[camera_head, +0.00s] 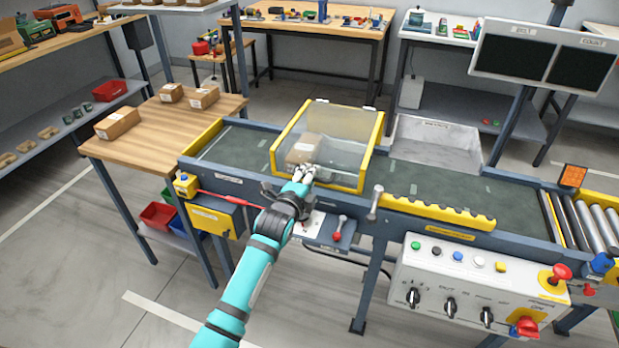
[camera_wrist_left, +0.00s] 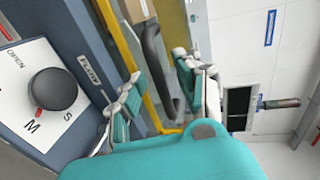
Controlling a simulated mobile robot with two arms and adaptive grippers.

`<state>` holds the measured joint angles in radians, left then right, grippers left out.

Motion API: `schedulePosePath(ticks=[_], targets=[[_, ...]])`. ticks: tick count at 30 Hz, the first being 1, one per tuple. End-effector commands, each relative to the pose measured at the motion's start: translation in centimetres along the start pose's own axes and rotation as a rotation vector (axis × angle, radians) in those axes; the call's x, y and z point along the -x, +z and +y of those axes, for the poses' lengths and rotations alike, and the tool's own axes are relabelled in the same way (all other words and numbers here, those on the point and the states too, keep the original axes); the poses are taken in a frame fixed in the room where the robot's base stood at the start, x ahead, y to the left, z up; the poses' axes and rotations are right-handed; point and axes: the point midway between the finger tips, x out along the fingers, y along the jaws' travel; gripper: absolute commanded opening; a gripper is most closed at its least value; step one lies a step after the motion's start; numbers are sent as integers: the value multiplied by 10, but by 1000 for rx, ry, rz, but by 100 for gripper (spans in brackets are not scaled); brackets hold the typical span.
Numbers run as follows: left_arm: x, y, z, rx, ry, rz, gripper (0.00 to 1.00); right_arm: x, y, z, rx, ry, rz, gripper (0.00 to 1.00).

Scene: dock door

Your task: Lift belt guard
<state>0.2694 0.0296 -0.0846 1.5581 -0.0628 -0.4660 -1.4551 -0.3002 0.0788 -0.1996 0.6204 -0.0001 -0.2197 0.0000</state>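The belt guard, a clear cover with a yellow frame (camera_head: 281,143), stands over the dark conveyor belt (camera_head: 236,146). A cardboard box (camera_head: 303,149) shows through its clear panel. My left gripper (camera_head: 304,174) is at the guard's lower front edge. In the left wrist view the guard's yellow frame (camera_wrist_left: 127,50) and its black bar handle (camera_wrist_left: 152,58) show up close. The two fingers of my left gripper (camera_wrist_left: 157,88) are apart, with the handle in the space between them; contact is not clear. My right gripper is not in view.
A black selector knob (camera_wrist_left: 53,89) on a white plate is close beside the left gripper. A red-tipped lever (camera_head: 337,230) and a control box (camera_head: 470,279) are to the right. A wooden table (camera_head: 150,137) with boxes stands left, and a grey bin (camera_head: 436,146) behind.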

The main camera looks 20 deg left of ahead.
Motion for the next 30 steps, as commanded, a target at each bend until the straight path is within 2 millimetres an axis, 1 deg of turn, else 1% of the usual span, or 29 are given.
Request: schedulePosePath(ticks=[3,10,11,18,19,30], targets=[[-4,0,0,1,0,0,34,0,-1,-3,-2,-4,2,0],[-4,0,0,1,0,0,34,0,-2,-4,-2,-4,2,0],[-4,0,0,1,0,0,33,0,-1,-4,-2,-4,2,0],[-4,0,0,1,0,0,2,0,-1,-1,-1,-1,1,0],[-4,0,0,1,0,0,0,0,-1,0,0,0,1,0],[-4,0,1,1,2,0,0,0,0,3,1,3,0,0]])
